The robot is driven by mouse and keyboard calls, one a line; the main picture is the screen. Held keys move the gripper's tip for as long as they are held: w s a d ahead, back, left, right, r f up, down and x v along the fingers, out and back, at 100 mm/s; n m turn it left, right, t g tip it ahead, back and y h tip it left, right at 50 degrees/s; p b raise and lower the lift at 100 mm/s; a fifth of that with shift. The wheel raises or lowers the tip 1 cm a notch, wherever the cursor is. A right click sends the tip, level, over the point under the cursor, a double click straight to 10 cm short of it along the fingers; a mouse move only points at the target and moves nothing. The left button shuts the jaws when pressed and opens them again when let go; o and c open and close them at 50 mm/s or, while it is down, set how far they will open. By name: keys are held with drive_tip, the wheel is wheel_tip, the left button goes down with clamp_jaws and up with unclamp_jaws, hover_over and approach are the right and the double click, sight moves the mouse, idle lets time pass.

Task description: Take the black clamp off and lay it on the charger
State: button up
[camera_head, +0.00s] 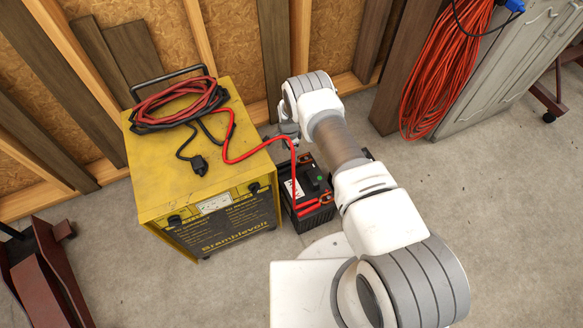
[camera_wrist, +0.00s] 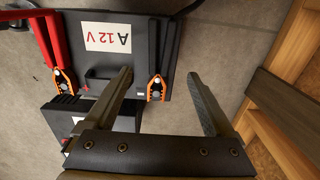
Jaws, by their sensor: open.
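The black clamp (camera_wrist: 164,52) shows in the wrist view, its orange-edged jaws on the right side of the black battery (camera_wrist: 110,72). My gripper (camera_wrist: 160,75) is open, with the clamp's jaw end between its fingertips in the picture; I cannot tell how far apart they are in depth. A red clamp (camera_wrist: 62,76) sits on the battery's other side. In the head view the battery (camera_head: 313,222) stands on the floor right of the yellow charger (camera_head: 158,160).
Coiled red and black cables (camera_head: 178,102) and a black plug (camera_head: 199,164) lie on the charger top, with bare yellow areas around them. A red cable (camera_head: 262,148) runs to the battery. A wooden stud wall stands behind. An orange cord (camera_head: 440,75) hangs at right.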

wheel_tip(320, 180, down, 3)
drive_tip(key=shift+r+b, duration=0.2)
drive_tip(key=shift+b, duration=0.15)
drive_tip(key=f+b, duration=0.1)
drive_tip(key=f, duration=0.2)
drive_tip(key=d+f+b, duration=0.1)
drive_tip(key=f, duration=0.1)
drive_tip(key=shift+w+b, duration=0.15)
drive_tip(key=shift+b, duration=0.2)
clamp_jaws()
